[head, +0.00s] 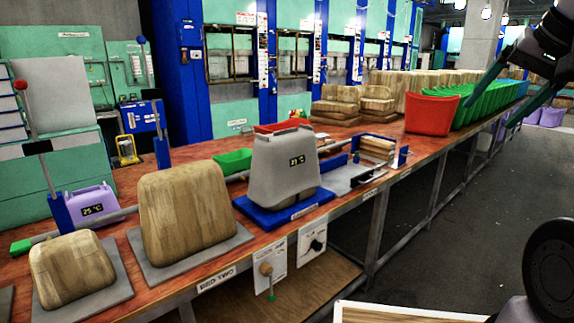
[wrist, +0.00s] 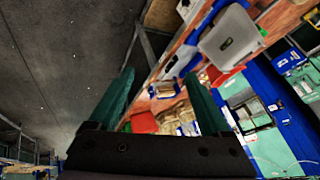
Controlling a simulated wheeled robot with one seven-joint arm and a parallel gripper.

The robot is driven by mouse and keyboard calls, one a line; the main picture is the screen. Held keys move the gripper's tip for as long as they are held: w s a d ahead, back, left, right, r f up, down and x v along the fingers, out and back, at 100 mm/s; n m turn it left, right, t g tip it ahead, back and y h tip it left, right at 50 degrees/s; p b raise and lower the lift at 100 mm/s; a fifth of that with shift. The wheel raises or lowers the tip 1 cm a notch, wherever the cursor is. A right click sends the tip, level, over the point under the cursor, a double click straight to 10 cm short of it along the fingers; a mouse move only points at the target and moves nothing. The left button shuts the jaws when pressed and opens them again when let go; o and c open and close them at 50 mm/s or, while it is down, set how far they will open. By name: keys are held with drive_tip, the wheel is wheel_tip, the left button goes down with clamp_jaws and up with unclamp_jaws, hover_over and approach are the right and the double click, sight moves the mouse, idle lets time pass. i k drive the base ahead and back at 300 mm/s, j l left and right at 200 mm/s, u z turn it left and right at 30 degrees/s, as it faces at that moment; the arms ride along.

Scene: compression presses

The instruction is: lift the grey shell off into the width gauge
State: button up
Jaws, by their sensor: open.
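The grey shell (head: 285,165), a tapered housing with a small dark display, sits upright on a blue base (head: 250,212) on the bench. It also shows near the top of the wrist view (wrist: 230,38). A grey flat fixture with blue upright ends (head: 350,178), just right of the shell, looks like the width gauge; I cannot confirm that. My gripper (head: 488,114) is at the upper right of the head view, out over the aisle and well apart from the shell. In the wrist view its two green fingers (wrist: 158,76) are spread apart with nothing between them.
Large wooden blocks (head: 187,213) stand on grey plates left of the shell. A red bin (head: 431,113) and a row of green bins (head: 490,100) line the bench's far part. A small wooden stack (head: 377,148) is by the fixture. The aisle floor (head: 450,220) looks clear.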

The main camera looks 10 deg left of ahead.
sight(285, 163)
drive_tip(key=i+u, duration=0.45)
drive_tip(key=i+l+u, duration=0.1)
drive_tip(key=i+u, duration=0.2)
drive_tip(key=u, duration=0.15)
drive_tip(key=i+l+u, duration=0.3)
drive_tip(key=u, duration=0.15)
drive_tip(key=i, duration=0.1)
